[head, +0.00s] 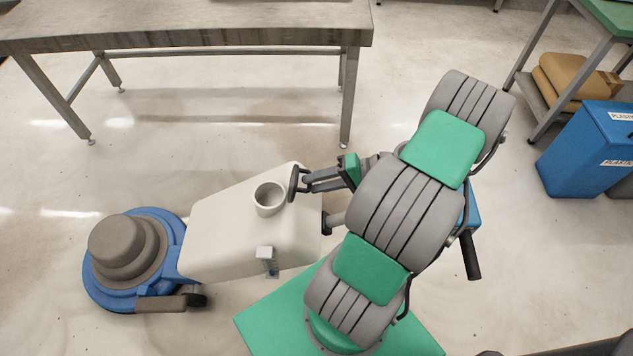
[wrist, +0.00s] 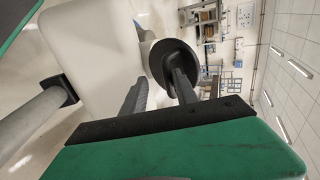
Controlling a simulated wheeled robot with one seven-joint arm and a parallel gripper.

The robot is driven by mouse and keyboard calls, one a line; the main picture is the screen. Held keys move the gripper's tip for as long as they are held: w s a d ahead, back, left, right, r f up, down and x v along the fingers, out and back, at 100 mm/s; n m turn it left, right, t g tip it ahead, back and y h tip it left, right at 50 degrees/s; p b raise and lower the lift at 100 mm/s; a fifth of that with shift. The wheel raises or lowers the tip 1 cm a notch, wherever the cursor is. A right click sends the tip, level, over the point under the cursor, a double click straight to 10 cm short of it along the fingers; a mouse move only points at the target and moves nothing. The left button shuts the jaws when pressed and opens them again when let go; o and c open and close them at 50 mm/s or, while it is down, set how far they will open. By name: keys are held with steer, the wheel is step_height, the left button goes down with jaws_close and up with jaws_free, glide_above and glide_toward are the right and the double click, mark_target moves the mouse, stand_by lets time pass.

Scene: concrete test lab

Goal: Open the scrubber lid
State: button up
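The scrubber has a white tank (head: 225,232) with a round white filler neck (head: 269,199) on top. The neck's mouth is uncovered and I see into it. The dark round lid (head: 293,183) stands raised, roughly upright, at the neck's right side. In the wrist view the lid (wrist: 170,60) is beside the neck (wrist: 147,46). My gripper (head: 309,183) is at the lid's right side, its fingers apart. In the wrist view my gripper (wrist: 158,82) shows a gap between the fingers; one finger overlaps the lid. I cannot tell whether it touches.
The scrubber's blue round base (head: 130,285) with a grey motor is at the left. A workbench (head: 190,27) stands behind. A blue bin (head: 588,150) and a shelf with a brown package (head: 570,82) are at the right. The floor between is clear.

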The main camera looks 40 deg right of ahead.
steer(key=v, duration=0.8)
